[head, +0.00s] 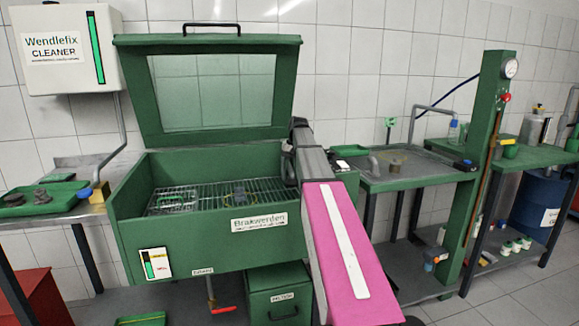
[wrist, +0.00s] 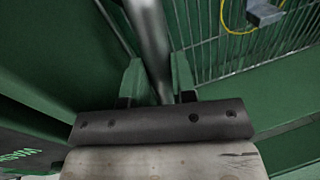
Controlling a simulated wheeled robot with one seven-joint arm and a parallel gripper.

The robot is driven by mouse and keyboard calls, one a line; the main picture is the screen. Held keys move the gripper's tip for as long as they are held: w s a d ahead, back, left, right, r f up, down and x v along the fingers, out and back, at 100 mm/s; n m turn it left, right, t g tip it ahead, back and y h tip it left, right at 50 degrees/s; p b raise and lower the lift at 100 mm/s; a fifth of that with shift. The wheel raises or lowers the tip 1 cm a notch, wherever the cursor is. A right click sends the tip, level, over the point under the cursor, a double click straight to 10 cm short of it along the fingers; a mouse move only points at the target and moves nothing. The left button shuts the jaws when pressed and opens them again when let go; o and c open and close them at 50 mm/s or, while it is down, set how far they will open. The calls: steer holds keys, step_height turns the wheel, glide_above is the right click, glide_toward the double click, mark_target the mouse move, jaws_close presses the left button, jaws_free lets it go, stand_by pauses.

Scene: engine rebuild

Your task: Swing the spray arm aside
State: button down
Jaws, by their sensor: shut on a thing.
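In the wrist view, my gripper (wrist: 157,74) has its two green fingers on either side of a round grey metal bar, which looks like the spray arm (wrist: 147,25). The gripper is shut on it. The bar runs away from me, close to a green wall and beside the wire rack (wrist: 212,52). In the head view, my pink and grey arm reaches over the right end of the green washer (head: 185,245) and hides the gripper and the bar. The washer's lid (head: 130,88) stands open.
A wire basket (head: 172,201) sits on the rack. A yellow loop and grey block (wrist: 264,13) lie near the bar's right. The white cleaner dispenser (head: 70,50) hangs at left. A green post (head: 487,140) and metal workbench (head: 420,165) stand at right.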

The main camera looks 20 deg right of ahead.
steer(key=c, duration=0.9)
jaws_free()
steer(key=r, duration=0.3)
steer(key=d+r, duration=0.1)
steer(key=r, duration=0.3)
steer(key=d+r, duration=0.1)
steer(key=r, duration=0.2)
steer(key=shift+s+r, duration=0.1)
steer(key=shift+r, duration=0.2)
